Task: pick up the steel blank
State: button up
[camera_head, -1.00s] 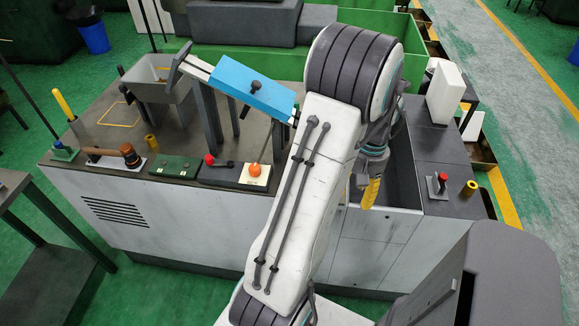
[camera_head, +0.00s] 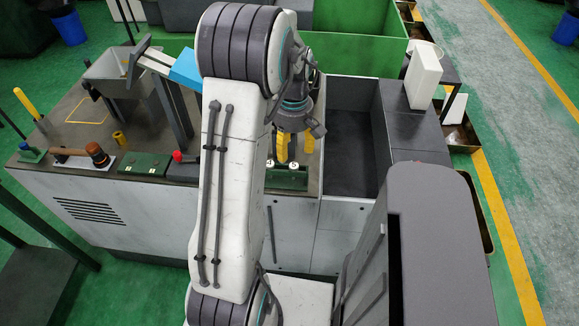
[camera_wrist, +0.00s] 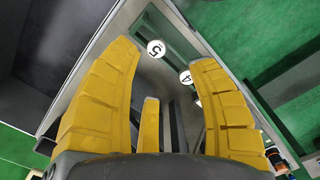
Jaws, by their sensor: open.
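My gripper (camera_head: 294,150) has yellow fingers and points down above the front of the grey workbench (camera_head: 70,185), by a small green block with two numbered white discs (camera_head: 287,178). In the wrist view its fingers (camera_wrist: 163,55) are spread apart, with discs marked 5 and 4 beyond the tips. A grey, bar-like shape (camera_wrist: 178,122) shows between the fingers; I cannot tell whether it is the steel blank. I cannot make out the steel blank for sure in either view. My arm covers the middle of the bench in the head view.
A dark open bay (camera_head: 350,150) lies right of the gripper, with a white box (camera_head: 423,75) beyond it. A blue block (camera_head: 187,70) on a sloped rail is partly behind my arm. A wooden-handled tool (camera_head: 95,153) and a green plate (camera_head: 145,164) lie at the left front.

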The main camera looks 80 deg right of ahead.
aim_at(294, 165)
jog(key=n, duration=0.3)
jog(key=shift+n, duration=0.3)
jog(key=shift+f, duration=0.15)
jog(key=shift+s+d+f+p, duration=0.1)
jog(key=shift+f+p, duration=0.2)
jog(key=shift+f, duration=1.45)
jog(key=shift+s+d+f+p, duration=0.1)
jog(key=shift+f+p, duration=0.2)
jog(key=shift+f, duration=1.45)
jog(key=shift+o, duration=0.3)
grip_shut()
